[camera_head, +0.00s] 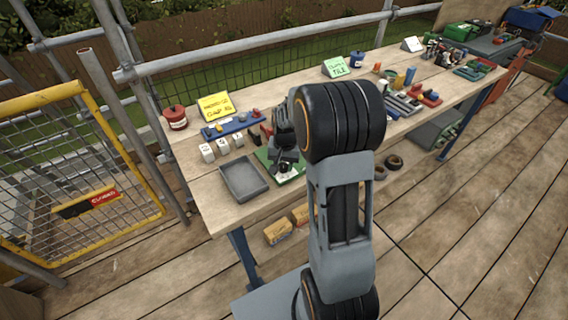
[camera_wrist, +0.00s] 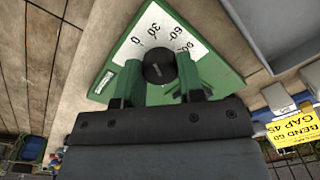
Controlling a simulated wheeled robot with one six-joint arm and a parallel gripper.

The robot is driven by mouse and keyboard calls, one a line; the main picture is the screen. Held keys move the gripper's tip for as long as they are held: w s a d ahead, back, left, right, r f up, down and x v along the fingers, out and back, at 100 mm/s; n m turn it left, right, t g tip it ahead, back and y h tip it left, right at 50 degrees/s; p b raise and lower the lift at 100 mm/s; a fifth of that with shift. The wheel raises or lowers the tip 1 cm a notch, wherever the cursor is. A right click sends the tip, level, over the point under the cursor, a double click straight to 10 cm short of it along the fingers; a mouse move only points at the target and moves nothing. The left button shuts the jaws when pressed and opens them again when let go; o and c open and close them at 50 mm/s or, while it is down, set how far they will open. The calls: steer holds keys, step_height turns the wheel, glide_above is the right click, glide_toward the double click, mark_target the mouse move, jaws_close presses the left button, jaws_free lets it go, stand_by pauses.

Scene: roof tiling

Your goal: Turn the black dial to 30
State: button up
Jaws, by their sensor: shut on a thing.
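The black dial (camera_wrist: 158,66) sits on a green board with a white scale plate (camera_wrist: 148,30) in the wrist view. The marks 0, 30, 60 and 90 show along the plate's far side. My gripper (camera_wrist: 158,74) has its two green fingers on either side of the dial and is shut on it. I cannot make out clearly which mark the dial points to. In the head view the green board (camera_head: 292,180) lies near the front edge of the bench, with my gripper (camera_head: 284,166) over it, hiding most of the dial.
A grey tray (camera_head: 243,197) lies left of the board on the wooden bench (camera_head: 205,187). White numbered blocks (camera_head: 207,152), a blue rack (camera_head: 230,125) and a yellow note (camera_head: 215,106) are behind it. More tools and parts fill the bench to the right.

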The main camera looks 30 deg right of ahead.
mark_target(285, 165)
steer(key=shift+m, duration=0.8)
steer(key=o, duration=0.9)
steer(key=r, duration=1.4)
steer(key=shift+s+d+p, duration=0.2)
steer(key=shift+p, duration=0.1)
steer(key=shift+f, duration=0.1)
